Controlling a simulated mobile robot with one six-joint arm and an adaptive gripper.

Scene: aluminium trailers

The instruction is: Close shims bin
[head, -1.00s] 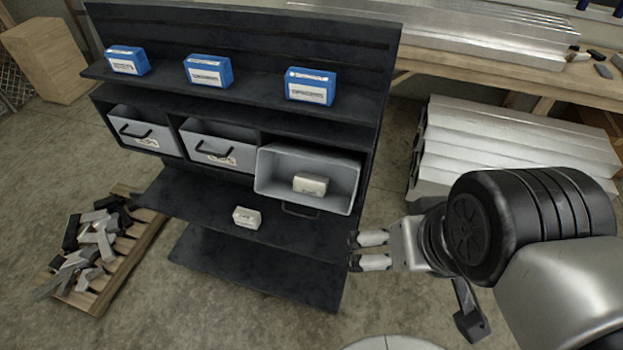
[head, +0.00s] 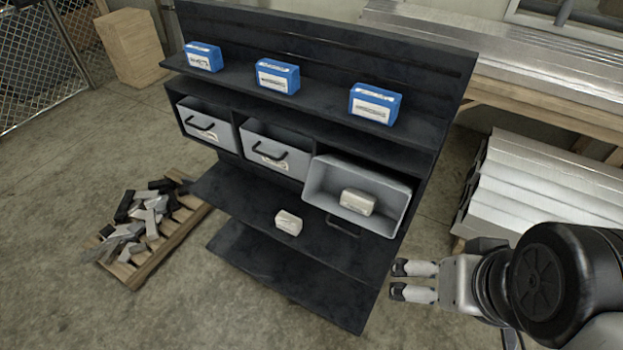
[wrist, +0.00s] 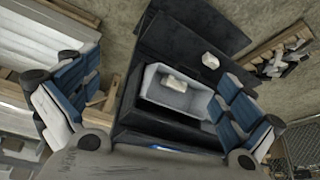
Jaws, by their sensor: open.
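A grey bin (head: 318,176) at the right end of the black rack's bin row is pulled out, its open top showing; I take it as the shims bin, though no label is readable. A pale box (head: 358,202) lies inside it, and its dark handle (head: 343,226) shows below its front. The bin also shows in the wrist view (wrist: 152,80), with the pale box (wrist: 174,84) inside. My gripper (head: 398,281) is open and empty, to the lower right of the bin and apart from it. Its fingers (wrist: 155,105) frame the bin in the wrist view.
Two grey bins, left (head: 207,125) and middle (head: 275,152), sit in the rack. Blue boxes (head: 278,76) stand on the shelf above. Another pale box (head: 288,222) lies on the shelf below. A pallet with metal scraps (head: 150,246) lies left; stacked aluminium profiles (head: 540,190) stand right.

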